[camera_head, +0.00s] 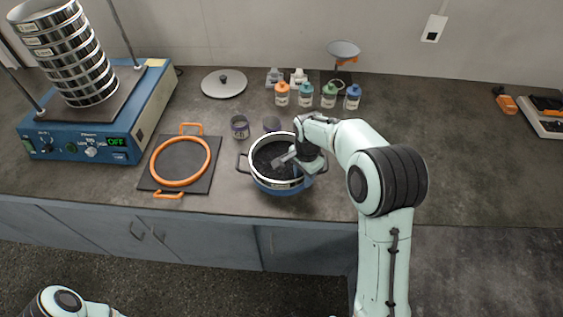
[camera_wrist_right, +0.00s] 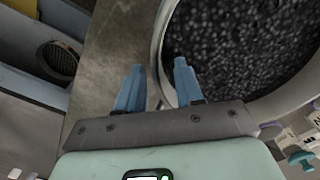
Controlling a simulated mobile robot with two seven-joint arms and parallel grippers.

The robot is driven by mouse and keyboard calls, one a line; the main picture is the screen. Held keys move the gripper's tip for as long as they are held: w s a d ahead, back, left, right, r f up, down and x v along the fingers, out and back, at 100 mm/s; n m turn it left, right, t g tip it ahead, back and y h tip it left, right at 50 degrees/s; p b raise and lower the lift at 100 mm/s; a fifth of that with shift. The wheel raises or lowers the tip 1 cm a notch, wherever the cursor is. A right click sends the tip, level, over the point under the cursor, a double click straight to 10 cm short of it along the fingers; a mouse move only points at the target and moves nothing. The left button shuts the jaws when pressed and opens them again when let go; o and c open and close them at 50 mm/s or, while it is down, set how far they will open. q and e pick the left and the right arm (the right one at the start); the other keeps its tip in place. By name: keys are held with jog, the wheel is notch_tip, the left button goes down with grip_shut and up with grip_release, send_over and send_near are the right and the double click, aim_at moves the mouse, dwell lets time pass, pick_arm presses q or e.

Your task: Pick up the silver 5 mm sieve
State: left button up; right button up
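A round silver-rimmed sieve (camera_head: 255,166) filled with dark granules sits in a blue pot (camera_head: 283,189) in the middle of the counter. Several silver sieves with labels stand stacked on the shaker (camera_head: 68,55) at the left; the size labels are too small to read. My right gripper (camera_head: 283,160) is over the silver rim in the pot. In the right wrist view, its two blue fingers (camera_wrist_right: 159,72) are apart, one on each side of the silver rim (camera_wrist_right: 157,45), the right one over the granules. Contact cannot be told. My left gripper is out of view.
A blue shaker base (camera_head: 105,150) stands at the left, beside an orange ring (camera_head: 207,160) on a dark plate. A grey lid (camera_head: 224,84), two small jars (camera_head: 239,127) and several bottles (camera_head: 305,96) stand behind the pot.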

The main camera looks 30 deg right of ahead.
grip_shut()
